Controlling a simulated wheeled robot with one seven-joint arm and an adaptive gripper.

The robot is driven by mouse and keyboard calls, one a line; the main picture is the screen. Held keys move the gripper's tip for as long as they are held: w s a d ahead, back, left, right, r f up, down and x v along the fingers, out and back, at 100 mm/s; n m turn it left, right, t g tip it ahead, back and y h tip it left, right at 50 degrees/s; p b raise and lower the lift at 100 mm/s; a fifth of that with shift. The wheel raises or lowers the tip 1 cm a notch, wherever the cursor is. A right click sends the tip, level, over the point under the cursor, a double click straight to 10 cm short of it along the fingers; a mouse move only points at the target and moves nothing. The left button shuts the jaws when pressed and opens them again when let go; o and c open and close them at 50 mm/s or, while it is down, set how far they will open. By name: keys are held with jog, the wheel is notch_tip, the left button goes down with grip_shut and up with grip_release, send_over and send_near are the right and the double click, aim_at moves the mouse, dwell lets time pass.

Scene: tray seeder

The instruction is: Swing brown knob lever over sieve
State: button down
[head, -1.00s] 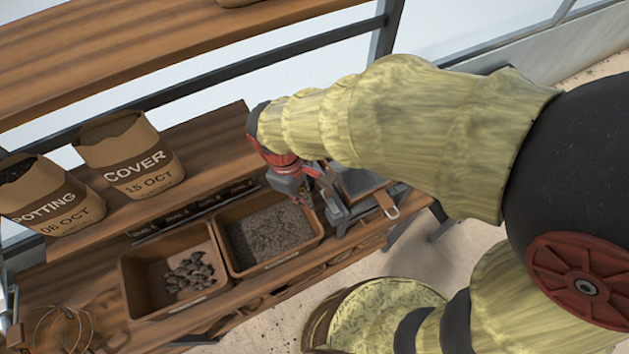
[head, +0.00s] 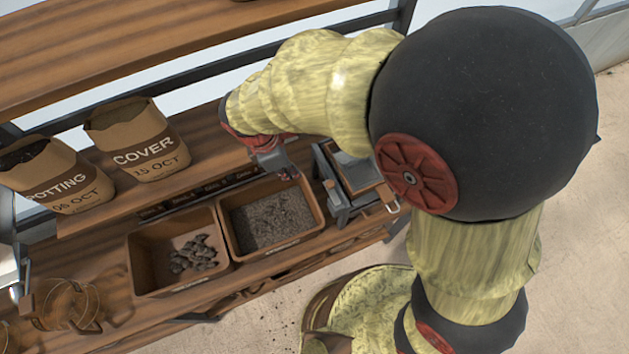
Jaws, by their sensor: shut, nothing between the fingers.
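My gripper (head: 286,173) is shut and empty. It hangs above the back right part of a brown bin of dark granules, left of a grey metal device (head: 338,203). The device has a dark flat panel and a brown edge, and my forearm and elbow cover part of its right side. A small pale handle (head: 393,207) sticks out at its front right corner. I cannot tell which part is the brown knob lever. I cannot make out a sieve for certain.
A brown bin with dark lumps (head: 137,262) stands left of the granule bin (head: 229,243). A COVER bag (head: 142,158) and a POTTING bag (head: 62,192) stand on the shelf behind.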

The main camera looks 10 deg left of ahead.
jog(key=shift+f, duration=0.15)
jog(key=p, duration=0.1)
send_near(332, 190)
jog(key=shift+a+f, duration=0.7)
jog(key=shift+f, duration=0.35)
jog(key=shift+a+f, duration=0.75)
jog(key=shift+f, duration=0.3)
